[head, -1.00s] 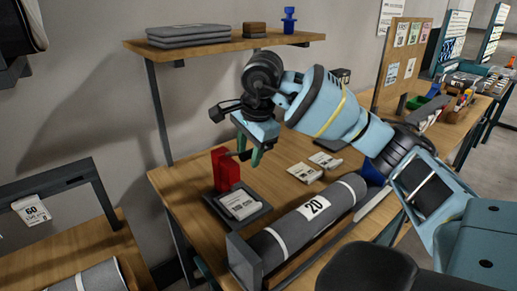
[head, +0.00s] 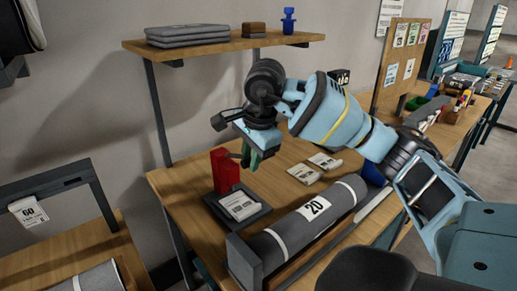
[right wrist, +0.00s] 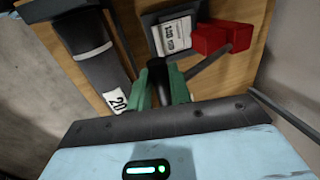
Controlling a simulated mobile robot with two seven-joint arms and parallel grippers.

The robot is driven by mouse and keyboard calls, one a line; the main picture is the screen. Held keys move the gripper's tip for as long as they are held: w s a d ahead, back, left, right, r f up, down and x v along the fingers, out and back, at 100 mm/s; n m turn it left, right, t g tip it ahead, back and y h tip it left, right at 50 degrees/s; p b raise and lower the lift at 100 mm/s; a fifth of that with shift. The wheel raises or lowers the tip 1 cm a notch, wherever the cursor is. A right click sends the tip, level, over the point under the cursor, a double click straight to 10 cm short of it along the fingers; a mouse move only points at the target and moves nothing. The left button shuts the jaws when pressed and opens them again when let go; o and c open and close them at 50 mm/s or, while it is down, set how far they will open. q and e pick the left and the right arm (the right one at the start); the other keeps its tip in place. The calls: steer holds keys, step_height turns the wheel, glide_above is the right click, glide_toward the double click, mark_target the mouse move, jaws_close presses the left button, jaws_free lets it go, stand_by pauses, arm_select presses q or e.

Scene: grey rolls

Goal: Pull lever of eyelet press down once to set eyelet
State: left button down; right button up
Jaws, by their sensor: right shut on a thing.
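The eyelet press has a red body (head: 226,171) on a dark base plate, standing on the wooden bench. It also shows at the upper right of the right wrist view (right wrist: 222,38). A thin grey lever arm (right wrist: 206,62) runs from the red body to a black handle (right wrist: 157,70). My right gripper (head: 252,158), with green fingers, is just right of the red body in the head view. In the right wrist view its fingers (right wrist: 160,88) are shut around the black handle. The eyelet itself cannot be made out. My left gripper is not in view.
A white printed card (head: 239,206) lies on the base plate. A grey roll marked 20 (head: 305,215) lies in a holder along the bench front. Two small cards (head: 305,173) lie on the bench behind it. A shelf (head: 220,45) with grey folded items hangs above.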

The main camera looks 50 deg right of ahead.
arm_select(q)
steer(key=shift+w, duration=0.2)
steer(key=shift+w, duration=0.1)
arm_select(e)
steer(key=shift+f, duration=0.15)
steer(key=shift+s+f, duration=0.3)
steer(key=shift+f, duration=0.35)
arm_select(q)
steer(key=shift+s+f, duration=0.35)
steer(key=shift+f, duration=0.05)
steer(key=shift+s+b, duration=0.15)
steer(key=shift+b, duration=0.15)
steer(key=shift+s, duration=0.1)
arm_select(e)
steer(key=shift+f, duration=0.15)
